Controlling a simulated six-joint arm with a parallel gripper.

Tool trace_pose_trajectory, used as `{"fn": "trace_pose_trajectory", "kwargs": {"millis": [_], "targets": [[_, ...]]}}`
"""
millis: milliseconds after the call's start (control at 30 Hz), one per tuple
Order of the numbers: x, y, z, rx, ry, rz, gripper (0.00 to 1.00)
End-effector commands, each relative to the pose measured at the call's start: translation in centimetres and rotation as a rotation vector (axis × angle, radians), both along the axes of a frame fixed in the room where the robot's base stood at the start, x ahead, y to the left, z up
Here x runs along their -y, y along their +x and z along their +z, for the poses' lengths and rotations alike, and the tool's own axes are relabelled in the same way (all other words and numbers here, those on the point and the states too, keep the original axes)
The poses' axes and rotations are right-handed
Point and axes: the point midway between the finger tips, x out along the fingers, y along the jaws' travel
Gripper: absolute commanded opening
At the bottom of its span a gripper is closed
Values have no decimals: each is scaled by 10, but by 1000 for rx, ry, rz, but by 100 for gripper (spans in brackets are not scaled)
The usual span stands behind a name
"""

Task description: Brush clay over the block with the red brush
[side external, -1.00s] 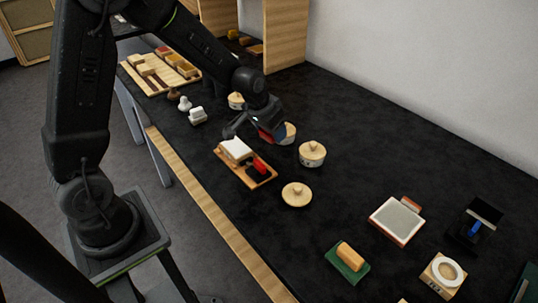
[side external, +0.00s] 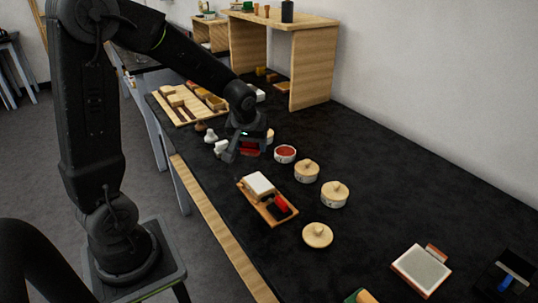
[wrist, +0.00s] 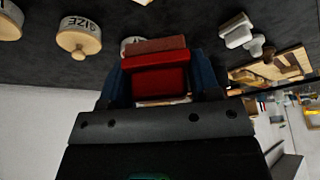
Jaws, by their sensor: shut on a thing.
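My gripper (side external: 243,150) is shut on the red brush (side external: 249,149), held above the table left of the open clay pot. In the wrist view the brush (wrist: 155,75) sits between the blue fingers, with a brownish strip along its far edge. The open pot of red clay (side external: 285,153) stands to the right of my gripper. The white block (side external: 258,184) lies on a wooden tray (side external: 255,203), below and slightly right of my gripper and apart from it. The block's top looks white. Whether the brush carries clay is unclear.
A pot (side external: 269,136) is partly hidden behind my gripper. Small white pieces (side external: 220,147) stand close left. A red item (side external: 281,203) lies on the tray.

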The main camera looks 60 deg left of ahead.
Motion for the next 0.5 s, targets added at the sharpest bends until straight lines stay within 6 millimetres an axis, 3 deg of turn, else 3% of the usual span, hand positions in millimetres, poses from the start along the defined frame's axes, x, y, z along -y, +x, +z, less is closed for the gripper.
{"fn": "trace_pose_trajectory", "kwargs": {"millis": [167,500], "targets": [[-7,-4,-1,0,-2,47,38],[-6,-4,-28,-2,-2,43,38]]}}
